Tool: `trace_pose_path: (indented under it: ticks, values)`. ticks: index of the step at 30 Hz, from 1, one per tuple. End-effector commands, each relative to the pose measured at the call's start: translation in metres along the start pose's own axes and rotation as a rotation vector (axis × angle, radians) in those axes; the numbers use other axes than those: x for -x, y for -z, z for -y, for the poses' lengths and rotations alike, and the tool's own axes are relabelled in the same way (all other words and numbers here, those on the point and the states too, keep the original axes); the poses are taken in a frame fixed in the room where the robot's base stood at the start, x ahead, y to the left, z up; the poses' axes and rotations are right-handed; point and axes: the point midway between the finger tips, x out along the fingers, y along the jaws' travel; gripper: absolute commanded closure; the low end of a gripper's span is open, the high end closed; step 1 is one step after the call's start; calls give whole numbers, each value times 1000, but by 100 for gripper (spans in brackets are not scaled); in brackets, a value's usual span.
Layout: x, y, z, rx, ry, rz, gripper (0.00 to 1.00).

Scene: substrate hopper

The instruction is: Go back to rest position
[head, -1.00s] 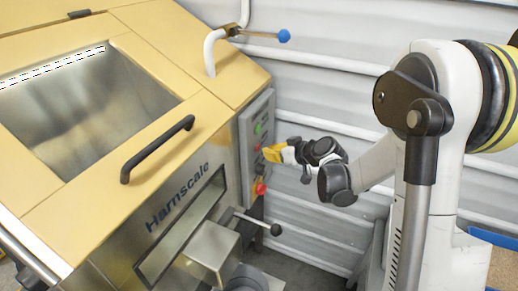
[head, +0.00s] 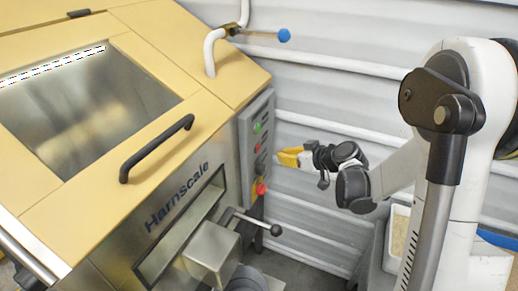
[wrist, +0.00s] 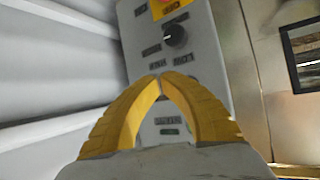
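My gripper (head: 285,157) with yellow fingers is just to the right of the grey control panel (head: 256,140) on the hopper's side, with a small gap between them. In the wrist view the finger tips of my gripper (wrist: 160,77) meet, with nothing held between them. The panel also shows in the wrist view (wrist: 205,60), with a black knob (wrist: 175,36) and part of the yellow emergency-stop plate (wrist: 172,10). In the head view the panel carries a green button (head: 257,127), a red button (head: 258,147) and a red emergency stop (head: 261,189).
The yellow and steel hopper (head: 200,130) fills the left, with a black handle (head: 157,149) and a lever with a black ball (head: 276,230). A blue-tipped valve lever (head: 284,36) is above. A ribbed grey wall (head: 340,100) stands behind. A pale bin (head: 397,236) stands lower right.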

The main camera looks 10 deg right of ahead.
Motion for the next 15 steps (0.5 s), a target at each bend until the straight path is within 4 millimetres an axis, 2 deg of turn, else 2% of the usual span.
trace_pose_path:
  ticks: [11, 15]
  values:
    - [0, 0, 0, -1, 0, 1, 100]
    - [10, 7, 12, -17, -2, 31, 100]
